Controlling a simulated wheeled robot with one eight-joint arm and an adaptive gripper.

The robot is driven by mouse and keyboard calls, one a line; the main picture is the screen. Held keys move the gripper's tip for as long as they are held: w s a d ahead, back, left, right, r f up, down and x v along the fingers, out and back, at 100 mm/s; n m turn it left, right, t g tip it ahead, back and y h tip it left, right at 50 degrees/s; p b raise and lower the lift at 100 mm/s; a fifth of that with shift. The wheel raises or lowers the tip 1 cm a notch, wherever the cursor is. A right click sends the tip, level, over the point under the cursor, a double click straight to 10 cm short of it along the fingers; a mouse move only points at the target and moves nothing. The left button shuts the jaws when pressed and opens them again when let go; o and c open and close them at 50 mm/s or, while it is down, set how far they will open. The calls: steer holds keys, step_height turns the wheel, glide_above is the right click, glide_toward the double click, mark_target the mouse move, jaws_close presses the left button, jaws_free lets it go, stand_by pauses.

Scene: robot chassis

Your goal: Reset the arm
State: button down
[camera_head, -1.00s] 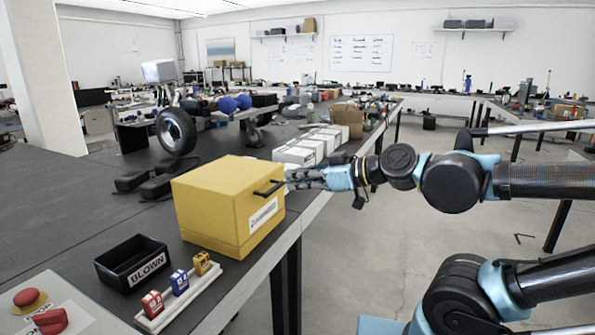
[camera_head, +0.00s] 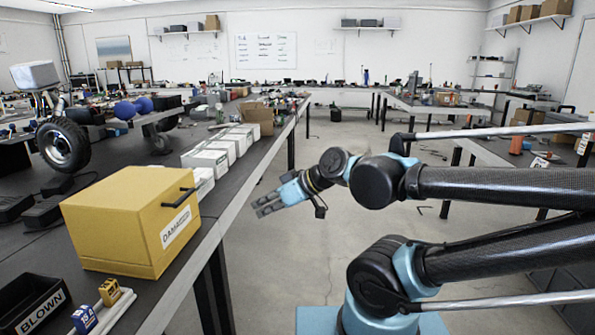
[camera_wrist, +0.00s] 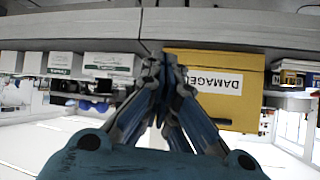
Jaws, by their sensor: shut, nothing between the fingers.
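My gripper (camera_head: 262,208) is shut and empty at the end of my arm. In the head view it hangs over the floor, just off the right edge of the workbench and apart from the yellow box. In the wrist view my gripper (camera_wrist: 163,62) shows from behind with its fingertips together. The bench edge and the yellow box labelled DAMAGED (camera_wrist: 215,90) lie beyond it, with that picture turned over.
The yellow box (camera_head: 110,225) with a black handle stands on the workbench (camera_head: 185,262). White boxes (camera_head: 212,158) line the bench edge behind it. A black BLOWN bin (camera_head: 30,305) sits at lower left. Open floor (camera_head: 300,260) lies right of the bench.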

steer(key=w+d+f+m+h, duration=0.2)
steer(key=d+f+m+h, duration=0.15)
steer(key=d, duration=0.35)
steer(key=w+d+f+m+h, duration=0.2)
steer(key=d+f, duration=0.2)
steer(key=d, duration=0.3)
steer(key=s+d+f+m+g+h, duration=0.1)
steer(key=s+d+f+m+h, duration=0.1)
steer(key=d, duration=0.5)
steer(key=s+d+f+m+h, duration=0.2)
steer(key=d+m, duration=0.3)
steer(key=d, duration=0.2)
steer(key=shift+d+f+g+h, duration=0.3)
steer(key=shift+f+g+h, duration=0.05)
steer(key=shift+g, duration=0.05)
